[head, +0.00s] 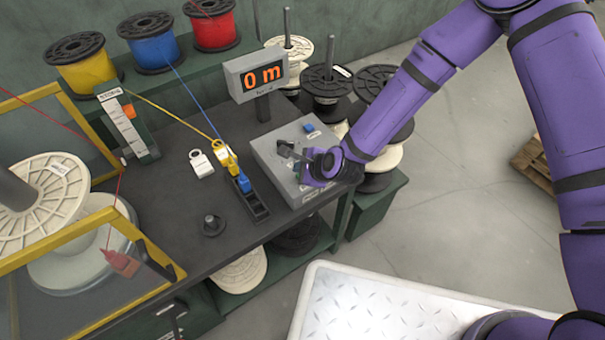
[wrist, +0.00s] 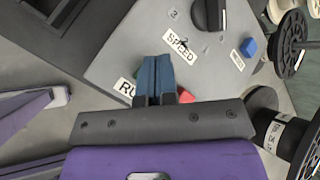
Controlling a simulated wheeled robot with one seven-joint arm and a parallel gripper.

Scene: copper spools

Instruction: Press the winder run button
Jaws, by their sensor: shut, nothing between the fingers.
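The grey winder control box (head: 262,150) sits at the right end of the dark bench. My gripper (head: 302,158) is over its face, pointing down at it. In the wrist view my gripper's fingers (wrist: 156,78) are shut together and empty, in front of the box's panel (wrist: 130,45). A label starting "RU" (wrist: 126,87) is partly hidden left of the fingers. A red button (wrist: 187,97) shows just right of them. Whether the fingertips touch the panel cannot be told.
The panel also has a black knob (wrist: 209,14), a SPEED label (wrist: 181,47) and a blue button (wrist: 248,47). A display (head: 258,76) reads "0 m". A black tray (head: 252,205) stands left of the box. Spools (head: 380,90) stand behind and right.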

